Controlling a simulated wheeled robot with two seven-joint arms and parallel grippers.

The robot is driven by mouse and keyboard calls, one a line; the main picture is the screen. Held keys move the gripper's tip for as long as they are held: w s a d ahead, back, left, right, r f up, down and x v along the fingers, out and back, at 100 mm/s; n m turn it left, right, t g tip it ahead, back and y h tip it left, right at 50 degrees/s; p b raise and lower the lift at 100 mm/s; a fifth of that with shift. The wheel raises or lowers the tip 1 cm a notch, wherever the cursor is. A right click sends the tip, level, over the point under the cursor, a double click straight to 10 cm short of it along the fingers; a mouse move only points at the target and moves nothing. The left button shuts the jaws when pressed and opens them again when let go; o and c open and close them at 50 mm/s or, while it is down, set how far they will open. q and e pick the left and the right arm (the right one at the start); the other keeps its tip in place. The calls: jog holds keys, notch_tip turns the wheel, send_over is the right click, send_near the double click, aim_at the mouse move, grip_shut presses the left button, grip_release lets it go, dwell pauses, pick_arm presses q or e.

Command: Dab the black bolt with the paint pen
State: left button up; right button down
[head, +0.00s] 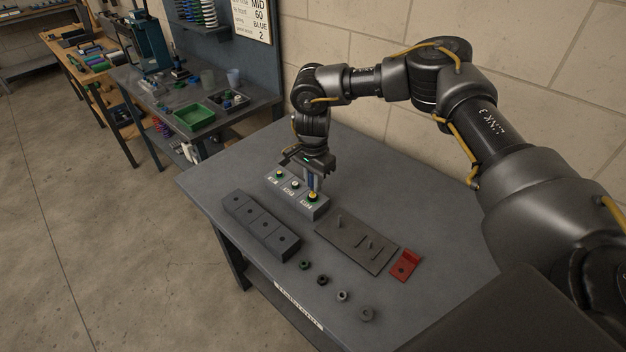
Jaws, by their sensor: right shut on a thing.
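The stand has several labelled spots with yellow and green tops. A dark flat plate (343,246) in front carries small upright studs or bolts. Several small dark nut-like pieces, one of them black (322,280), lie along the front. I cannot tell which piece is the black bolt. My left gripper is out of view.
The table's (215,180) left and rear parts are clear. A side bench with a green bin (194,117) stands at the back left.

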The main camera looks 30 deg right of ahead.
jog(key=shift+f, duration=0.35)
jog(key=shift+r, duration=0.15)
jog(key=shift+r+p, duration=0.3)
jog(key=shift+r, duration=0.2)
jog(key=shift+f, duration=0.3)
dwell(0.6)
jog(key=shift+f+b, duration=0.4)
jog(key=shift+r, duration=0.2)
jog(key=shift+r+p, duration=0.4)
jog(key=shift+r, duration=0.1)
jog(key=shift+r, duration=0.1)
